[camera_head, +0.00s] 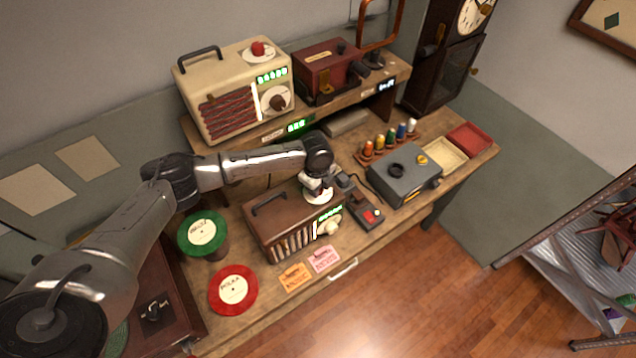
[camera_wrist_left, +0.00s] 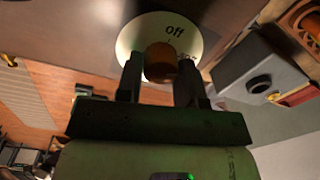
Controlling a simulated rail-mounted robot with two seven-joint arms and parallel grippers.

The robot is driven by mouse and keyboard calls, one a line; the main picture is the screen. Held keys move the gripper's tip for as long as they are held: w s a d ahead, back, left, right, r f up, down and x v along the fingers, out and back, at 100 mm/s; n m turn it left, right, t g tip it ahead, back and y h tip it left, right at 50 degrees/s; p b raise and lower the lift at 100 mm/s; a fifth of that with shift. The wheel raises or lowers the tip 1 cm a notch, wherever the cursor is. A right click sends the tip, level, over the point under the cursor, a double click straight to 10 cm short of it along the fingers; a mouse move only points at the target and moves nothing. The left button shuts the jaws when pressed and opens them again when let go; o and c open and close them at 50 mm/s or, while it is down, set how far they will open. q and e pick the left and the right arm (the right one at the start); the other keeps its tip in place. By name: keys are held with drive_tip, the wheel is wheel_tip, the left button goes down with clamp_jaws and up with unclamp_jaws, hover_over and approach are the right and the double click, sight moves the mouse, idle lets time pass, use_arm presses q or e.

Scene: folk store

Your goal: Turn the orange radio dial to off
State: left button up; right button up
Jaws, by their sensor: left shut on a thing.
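The brown radio (camera_head: 283,226) stands on the workbench in the head view, with a green lit display and a pale knob on its front. A round white dial plate (camera_head: 319,197) lies on its top right. In the left wrist view the orange-brown dial (camera_wrist_left: 160,62) sits in the middle of this plate, and the word "off" is printed just beyond it. My left gripper (camera_head: 320,187) is over the plate. Its two fingers (camera_wrist_left: 159,72) are on either side of the dial, shut on it. Which way the dial points is not clear. My right gripper is not in view.
A cream radio (camera_head: 235,92) with a red top knob stands on the raised shelf behind. A small black device with a red button (camera_head: 370,215) and a grey box (camera_head: 405,174) lie close right of the brown radio. Green (camera_head: 202,232) and red (camera_head: 233,289) records are left.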

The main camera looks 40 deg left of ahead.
use_arm(q)
drive_tip(key=n+p, duration=0.6)
drive_tip(key=p, duration=0.1)
drive_tip(key=shift+r, duration=0.3)
drive_tip(key=n+p, duration=0.2)
drive_tip(key=n, duration=0.1)
drive_tip(key=shift+f+n+p, duration=0.1)
drive_tip(key=shift+n+p, duration=0.2)
drive_tip(key=shift+p, duration=0.1)
drive_tip(key=shift+w+n+p, duration=0.1)
drive_tip(key=shift+n+p, duration=0.7)
drive_tip(key=shift+n, duration=0.4)
drive_tip(key=shift+f+n, duration=0.1)
drive_tip(key=shift+n, duration=0.2)
drive_tip(key=shift+y+p, duration=0.3)
drive_tip(key=o, duration=0.9)
drive_tip(key=r, duration=0.4)
drive_tip(key=r+b, duration=0.1)
drive_tip(key=r, duration=0.8)
drive_tip(key=shift+d+r+b, duration=0.25)
drive_tip(key=shift+r+b, duration=0.05)
drive_tip(key=shift+r, duration=0.05)
